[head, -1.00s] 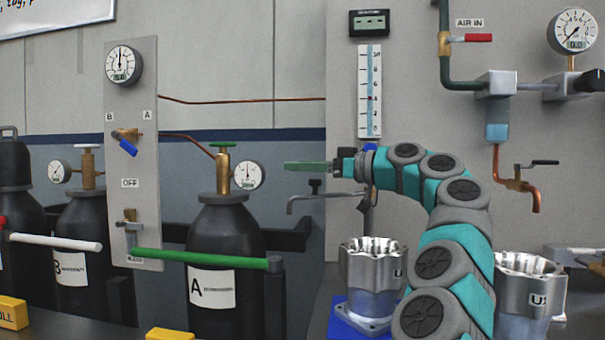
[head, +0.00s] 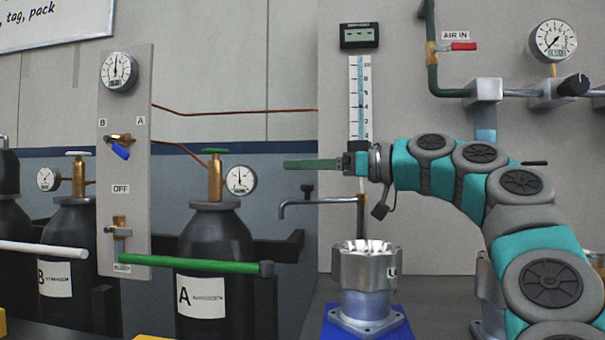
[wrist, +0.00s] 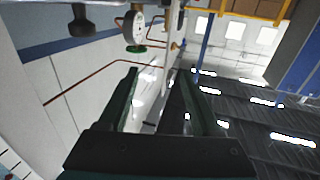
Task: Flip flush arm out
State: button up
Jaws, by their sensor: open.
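What looks like the flush arm (head: 325,201) is a thin silver tube in the head view. It runs left from an upright rod below the scale, and its left end bends down. A black knob (head: 307,188) shows just above it. My gripper (head: 287,164) is level, points left and is above the tube, apart from it in the picture. In the wrist view my gripper (wrist: 158,75) has its two dark green fingers spread, with nothing between them. A black knob-like shape (wrist: 82,22) shows at the top left there; I cannot tell if it is the same knob.
A machined housing (head: 366,290) stands on a blue base (head: 335,328) below my arm. Gas cylinder A (head: 213,245) with a green-handled bar (head: 190,263) is at left, beside a valve panel (head: 125,215). A second housing at right is mostly hidden by my arm.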

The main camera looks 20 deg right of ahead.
jog(key=shift+s+a+r, duration=0.1)
jog(key=shift+s+a, duration=0.15)
jog(key=shift+s, duration=0.8)
jog(key=shift+s+a, duration=0.25)
jog(key=shift+s, duration=0.75)
